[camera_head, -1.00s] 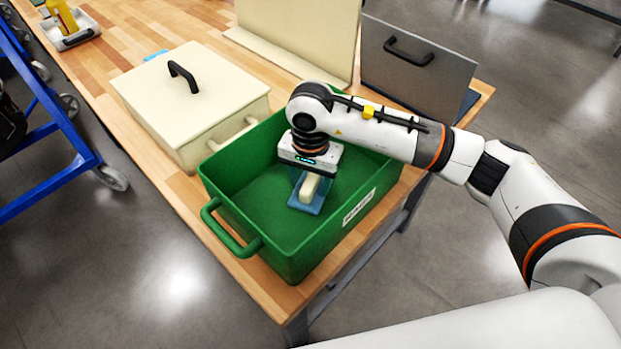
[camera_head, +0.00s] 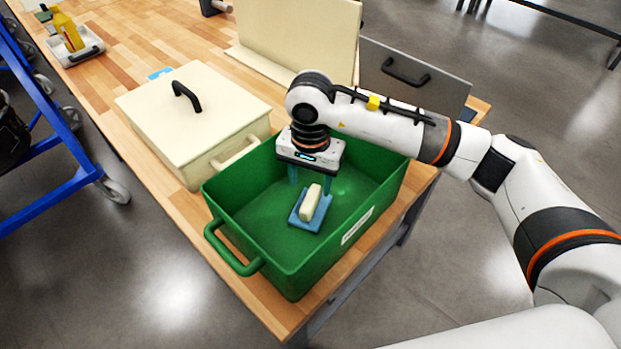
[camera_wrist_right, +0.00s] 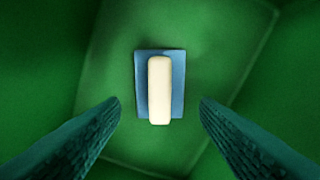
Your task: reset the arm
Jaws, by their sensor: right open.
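My right gripper (camera_head: 311,178) is in the green bin (camera_head: 255,262), pointing down, with its fingers apart and nothing between them. In the right wrist view its two fingers (camera_wrist_right: 160,108) show wide apart at both sides. Below it, a cream block on a blue base (camera_head: 311,204) lies on the bin floor. The block also shows in the right wrist view (camera_wrist_right: 159,90), centred ahead of the fingers and apart from them. My right arm reaches in from the right over the bin. My left gripper is not in view.
A cream box with a black-handled lid (camera_head: 195,115) stands left of the bin on the wooden table (camera_head: 110,62). A cream panel (camera_head: 300,35) and a grey panel with a black handle (camera_head: 420,75) stand behind. A yellow bottle (camera_head: 67,32) sits in a white tray at far left.

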